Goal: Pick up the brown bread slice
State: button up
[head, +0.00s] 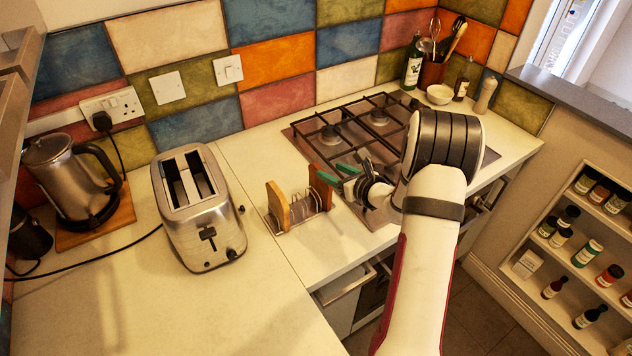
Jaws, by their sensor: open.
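A wire toast rack (298,212) stands on the counter right of the toaster. An upright tan-orange slice (279,207) is at its left end. A darker reddish-brown slice (320,188) stands upright at its right end, partly hidden behind my gripper. My gripper (338,176) has green fingertips pointing left. It is open and appears empty, close to the darker slice in the picture. I cannot tell whether a fingertip touches that slice or lies in front of it.
A metal toaster (208,238) stands left of the rack. A gas hob (345,125) lies behind and right of it. A kettle (68,180) sits on a wooden board at the left. A bottle (413,64) and bowl (440,94) stand at the back. The front-left counter is clear.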

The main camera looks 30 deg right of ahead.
aim_at(315, 167)
jog(key=x, duration=0.5)
jog(key=a+x, duration=0.1)
jog(key=x, duration=0.2)
jog(key=shift+f, duration=0.4)
jog(key=c, duration=0.8)
